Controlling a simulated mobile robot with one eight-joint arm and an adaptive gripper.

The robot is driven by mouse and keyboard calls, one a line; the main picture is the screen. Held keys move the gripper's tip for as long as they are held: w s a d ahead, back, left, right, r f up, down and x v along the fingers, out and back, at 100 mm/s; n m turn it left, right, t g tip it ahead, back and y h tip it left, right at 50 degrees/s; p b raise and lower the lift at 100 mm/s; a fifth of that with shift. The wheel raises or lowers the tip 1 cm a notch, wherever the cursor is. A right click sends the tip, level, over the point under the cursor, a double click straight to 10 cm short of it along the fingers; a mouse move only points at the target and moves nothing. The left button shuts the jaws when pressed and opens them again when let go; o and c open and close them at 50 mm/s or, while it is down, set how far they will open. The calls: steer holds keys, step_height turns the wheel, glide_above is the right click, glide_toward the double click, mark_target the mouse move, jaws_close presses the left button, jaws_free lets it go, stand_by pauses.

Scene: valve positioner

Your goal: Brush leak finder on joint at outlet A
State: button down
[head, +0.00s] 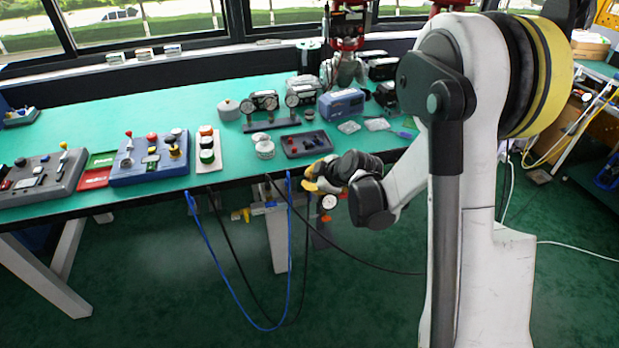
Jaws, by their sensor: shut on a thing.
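My gripper (320,178) is at the front edge of the green table, beside a tray with dark knobs. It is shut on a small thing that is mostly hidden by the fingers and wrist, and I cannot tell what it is. A round white-faced gauge (328,201) shows just below the gripper.
A knob tray (306,144) and a white round pot (264,147) sit near the front edge. Control boxes (149,158) stand to the left. A blue hose (222,262) and black cables hang below the edge.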

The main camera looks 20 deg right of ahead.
steer(key=shift+s+a+r+p, duration=0.25)
steer(key=shift+s+r+p, duration=0.05)
steer(key=shift+s+r, duration=0.4)
steer(key=shift+s+a+r+p, duration=0.2)
steer(key=shift+s+r+p, duration=0.1)
steer(key=shift+s+r, duration=0.4)
steer(key=shift+s+f, duration=0.1)
steer(key=s+r+m+h, duration=0.3)
steer(key=s+m, duration=0.1)
steer(key=s, duration=0.4)
steer(key=shift+s+d+r+t, duration=0.15)
steer(key=shift+d+r+t, duration=0.05)
steer(key=shift+r+t, duration=0.1)
